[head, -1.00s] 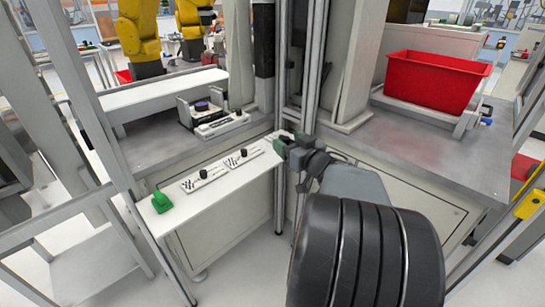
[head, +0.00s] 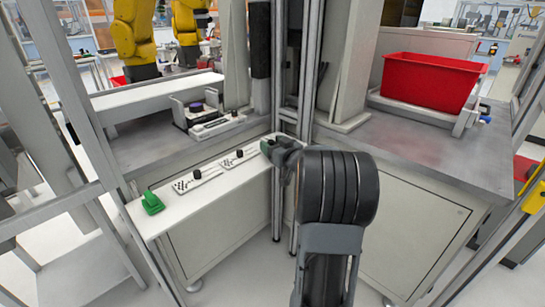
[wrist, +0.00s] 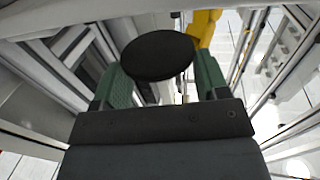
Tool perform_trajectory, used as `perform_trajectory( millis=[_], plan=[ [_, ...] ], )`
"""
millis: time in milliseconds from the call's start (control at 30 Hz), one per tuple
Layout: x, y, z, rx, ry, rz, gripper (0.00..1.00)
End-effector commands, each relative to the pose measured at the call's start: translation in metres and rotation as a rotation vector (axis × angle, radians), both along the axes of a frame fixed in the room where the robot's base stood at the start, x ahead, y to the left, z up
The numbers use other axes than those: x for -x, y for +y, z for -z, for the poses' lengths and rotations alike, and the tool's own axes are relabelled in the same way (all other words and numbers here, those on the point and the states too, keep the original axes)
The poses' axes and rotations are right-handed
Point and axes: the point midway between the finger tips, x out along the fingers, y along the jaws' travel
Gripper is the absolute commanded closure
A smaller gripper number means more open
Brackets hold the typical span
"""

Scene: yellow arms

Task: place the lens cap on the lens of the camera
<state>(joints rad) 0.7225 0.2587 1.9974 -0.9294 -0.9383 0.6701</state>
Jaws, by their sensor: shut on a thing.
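A round black disc, the lens cap (wrist: 157,55), sits between the green fingers of my gripper (wrist: 162,78) in the wrist view. The gripper is shut on it. In the head view my gripper (head: 271,147) is at the right end of the white shelf, and I cannot make out the cap there. A small dark device with a round purplish-black top (head: 196,107), which looks like the camera with its lens facing up, sits in a fixture on the grey left bench. It is to the left of my gripper and farther back.
The white shelf (head: 215,196) carries two perforated strips with black knobs (head: 197,174) and a green part (head: 152,203). A metal frame post (head: 283,195) stands close to my gripper. A red bin (head: 430,80) is on the right bench (head: 440,150).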

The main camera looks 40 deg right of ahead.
Motion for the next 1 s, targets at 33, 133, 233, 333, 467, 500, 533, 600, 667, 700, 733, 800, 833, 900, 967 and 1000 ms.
perform_trajectory(
  millis=[33,133,233,333,467,500,533,600,667,700,733,800,833,900,967,1000],
  plan=[
    [-0.001,0.0,0.001,0.0,-0.001,-0.001,0.55],
    [-0.003,-0.001,0.004,0.001,-0.001,-0.001,0.55],
    [-0.008,-0.002,0.012,0.0,0.001,-0.002,0.55],
    [-0.01,-0.003,0.024,-0.002,0.002,-0.002,0.55],
    [-0.01,-0.003,0.037,0.0,0.0,-0.001,0.55],
    [-0.01,-0.003,0.038,0.0,-0.001,-0.001,0.55],
    [-0.01,-0.003,0.038,0.001,-0.001,-0.001,0.55],
    [-0.01,-0.003,0.038,0.001,-0.001,-0.001,0.55],
    [-0.01,-0.003,0.038,0.001,-0.001,-0.001,0.55],
    [-0.01,-0.003,0.038,0.001,-0.001,-0.001,0.55],
    [-0.01,-0.003,0.038,0.001,-0.001,-0.001,0.55],
    [-0.009,-0.003,0.04,0.001,-0.001,-0.001,0.55],
    [-0.009,-0.003,0.041,0.001,-0.001,-0.001,0.55],
    [-0.009,-0.003,0.043,0.001,-0.001,-0.001,0.55],
    [-0.009,-0.003,0.043,0.001,-0.001,-0.001,0.3],
    [-0.009,-0.003,0.043,0.001,-0.001,-0.001,0.27]
  ],
)
